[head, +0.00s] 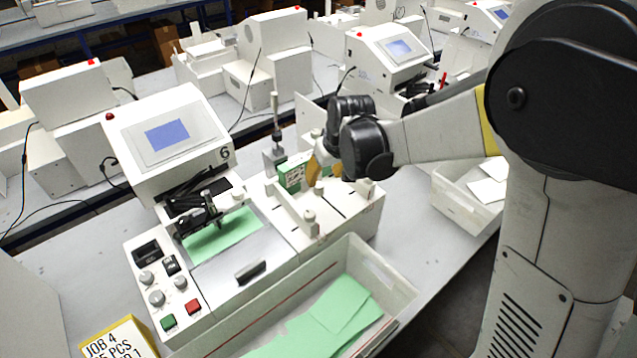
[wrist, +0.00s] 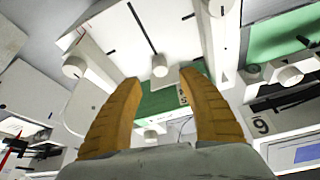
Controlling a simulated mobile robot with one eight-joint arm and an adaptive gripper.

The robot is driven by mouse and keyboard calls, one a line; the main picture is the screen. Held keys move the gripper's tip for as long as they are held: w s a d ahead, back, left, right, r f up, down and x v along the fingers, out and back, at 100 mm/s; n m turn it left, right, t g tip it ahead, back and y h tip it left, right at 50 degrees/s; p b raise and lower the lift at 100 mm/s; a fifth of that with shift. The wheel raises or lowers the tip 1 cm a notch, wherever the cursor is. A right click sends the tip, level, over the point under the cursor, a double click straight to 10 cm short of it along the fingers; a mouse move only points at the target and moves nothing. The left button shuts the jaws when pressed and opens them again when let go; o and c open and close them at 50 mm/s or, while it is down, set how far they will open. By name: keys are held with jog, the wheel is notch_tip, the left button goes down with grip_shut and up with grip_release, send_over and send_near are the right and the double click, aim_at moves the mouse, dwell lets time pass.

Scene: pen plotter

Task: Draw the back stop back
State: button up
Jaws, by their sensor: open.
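My gripper (head: 322,172) is open and points down over the white feeder beside the plotter. In the wrist view its two orange fingers (wrist: 166,78) are apart with nothing held. Between and beyond them show a green stack or block (wrist: 160,100) and a white round knob (wrist: 160,66) on a slotted white plate. The green block also shows in the head view (head: 293,172), left of my gripper. Other white knobs stand around: one at the left (wrist: 74,67), one at the right (wrist: 285,73), one beyond the block (wrist: 150,135). I cannot tell which belongs to the back stop.
The plotter (head: 175,135), marked 6, holds a green sheet (head: 222,235) left of the feeder. A white bin (head: 385,275) with green sheets stands in front. Another bin (head: 450,205) is at the right. A thin upright post (head: 275,125) rises behind the feeder.

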aim_at(320, 186)
jog(key=b+x, duration=0.1)
jog(key=x, duration=0.7)
jog(key=shift+f+b, duration=0.15)
jog(key=shift+b, duration=0.2)
